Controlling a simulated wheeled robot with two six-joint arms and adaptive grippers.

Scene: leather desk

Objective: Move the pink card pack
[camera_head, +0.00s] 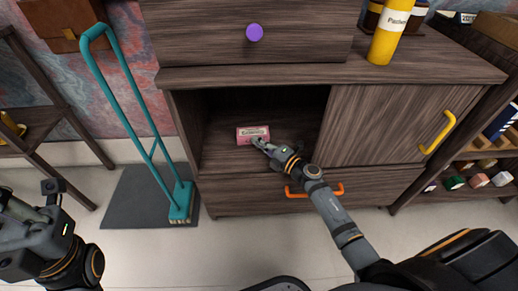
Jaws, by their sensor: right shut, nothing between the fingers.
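Nothing is held between the fingers. I cannot tell whether they touch the pack. My left arm is at the lower left, and its fingers are not in view.
The compartment has side walls and a top, with a closed door with a yellow handle (438,134) on its right. An orange drawer handle (314,191) sits below. A teal broom-like stand (181,201) stands at the left. A yellow bottle (386,45) is on top.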

